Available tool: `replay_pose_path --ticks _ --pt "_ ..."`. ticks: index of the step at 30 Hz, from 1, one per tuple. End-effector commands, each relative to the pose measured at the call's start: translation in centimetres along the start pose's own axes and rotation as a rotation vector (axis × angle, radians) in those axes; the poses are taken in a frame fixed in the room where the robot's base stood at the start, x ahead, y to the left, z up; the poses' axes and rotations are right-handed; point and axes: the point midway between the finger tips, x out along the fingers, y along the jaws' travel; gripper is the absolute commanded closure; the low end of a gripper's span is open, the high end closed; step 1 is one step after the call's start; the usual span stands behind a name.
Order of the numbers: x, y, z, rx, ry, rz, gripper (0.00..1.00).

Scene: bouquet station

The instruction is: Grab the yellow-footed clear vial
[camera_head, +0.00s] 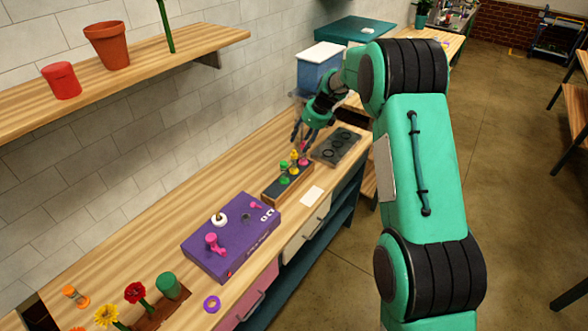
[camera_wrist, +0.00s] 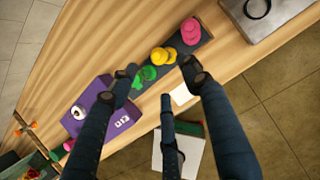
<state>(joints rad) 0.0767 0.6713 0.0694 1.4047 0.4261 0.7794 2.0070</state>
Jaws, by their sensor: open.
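The yellow-footed vial (camera_wrist: 160,56) stands in the middle of a dark rack, between a green-footed one (camera_wrist: 148,74) and a pink-footed one (camera_wrist: 190,31) in the wrist view. Its yellow parts show, but its clear body cannot be made out. In the head view the yellow parts (camera_head: 294,157) are just below my gripper (camera_head: 300,140). My gripper's fingers also show in the wrist view (camera_wrist: 163,88), spread apart with nothing between them. They point down over the rack, nearest the green and yellow feet. Whether a finger touches a vial cannot be told.
The rack (camera_head: 270,194) sits on the wooden bench. A purple box (camera_head: 228,251) with a pink knob stands in front of it, and a dark tray with round wells (camera_head: 336,146) behind it. A white card (camera_head: 312,196) lies to the right. A blue bin (camera_head: 318,75) stands beyond.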

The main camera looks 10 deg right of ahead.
Motion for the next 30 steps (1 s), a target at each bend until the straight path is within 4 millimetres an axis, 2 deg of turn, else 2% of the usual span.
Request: replay_pose_path --ticks 6,12,30 --pt "3.5 0.0 -0.1 -0.001 0.002 0.001 0.52" --pt "5.8 0.0 0.0 -0.001 0.001 0.001 0.52" --pt "6.8 0.1 0.0 0.000 0.000 0.001 0.52"
